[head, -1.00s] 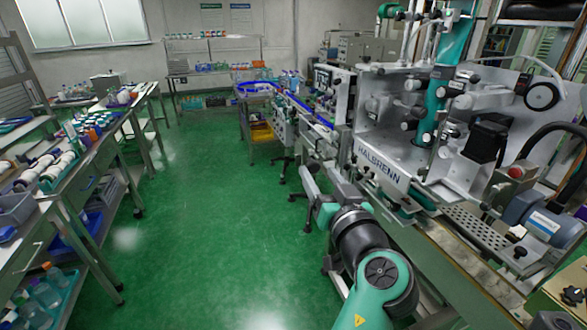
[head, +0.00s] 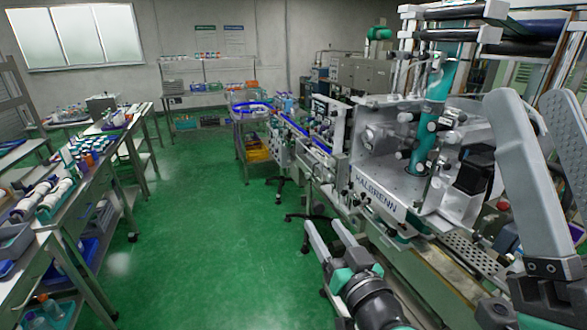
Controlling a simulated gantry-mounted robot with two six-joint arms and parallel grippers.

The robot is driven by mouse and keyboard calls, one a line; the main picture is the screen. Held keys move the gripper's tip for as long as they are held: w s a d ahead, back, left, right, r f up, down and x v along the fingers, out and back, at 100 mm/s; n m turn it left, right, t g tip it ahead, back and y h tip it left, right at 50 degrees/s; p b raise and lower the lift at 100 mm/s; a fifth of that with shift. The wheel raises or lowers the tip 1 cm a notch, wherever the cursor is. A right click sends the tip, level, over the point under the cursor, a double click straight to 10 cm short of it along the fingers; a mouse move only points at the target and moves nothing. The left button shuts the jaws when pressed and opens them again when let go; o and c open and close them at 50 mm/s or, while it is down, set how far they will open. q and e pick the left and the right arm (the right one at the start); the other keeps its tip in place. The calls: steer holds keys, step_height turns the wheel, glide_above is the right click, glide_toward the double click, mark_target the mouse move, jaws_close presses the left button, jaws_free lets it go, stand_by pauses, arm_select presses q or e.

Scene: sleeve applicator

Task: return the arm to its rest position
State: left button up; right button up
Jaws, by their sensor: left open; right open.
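My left gripper (head: 322,225) is in the lower middle, in front of the labelling machine's near left side. Its two grey fingers are spread apart, with nothing between them. Its teal and black wrist (head: 368,285) runs to the bottom edge. My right gripper (head: 530,110) is large and close at the right edge, its two long grey fingers pointing up. It is open, with nothing seen between the fingers. It hides part of the machine's right side. The rest of both arms is out of view, and no marker of a rest position shows.
The labelling machine (head: 374,191), with a teal column and black rollers, fills the right side. A blue-edged conveyor (head: 310,138) runs back from it. A bench (head: 84,195) with bottles and spools lines the left. The green floor (head: 205,220) between is clear.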

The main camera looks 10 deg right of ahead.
arm_select(q)
steer(key=w+a+r+n+g+y, duration=0.1)
steer(key=w+a+n+y, duration=0.15)
steer(key=a, duration=0.75)
steer(key=w+a+n+y, duration=0.2)
steer(key=w+a+n, duration=0.1)
steer(key=a, duration=0.7)
steer(key=s+a+r+n+t, duration=0.2)
steer(key=s+a+r+n, duration=0.3)
steer(key=a+r, duration=0.75)
steer(key=s+d+r+m+t+h, duration=0.2)
steer(key=s+r+m+t+h, duration=0.4)
steer(key=s, duration=0.5)
steer(key=s+d+r+m+t+h, duration=0.1)
steer(key=s+r+m+t+h, duration=0.15)
steer(key=s+r, duration=0.7)
step_height(320, 180, up, 27)
steer(key=s+m+h+p, duration=0.1)
steer(key=m+p, duration=0.1)
steer(key=p, duration=2.6)
steer(key=shift+d+f+m, duration=0.2)
steer(key=shift+d+m, duration=0.1)
steer(key=shift+m, duration=0.1)
arm_select(e)
step_height(320, 180, up, 28)
steer(key=shift+r, duration=0.15)
arm_select(q)
steer(key=shift+s, duration=0.15)
arm_select(e)
steer(key=shift+c, duration=0.2)
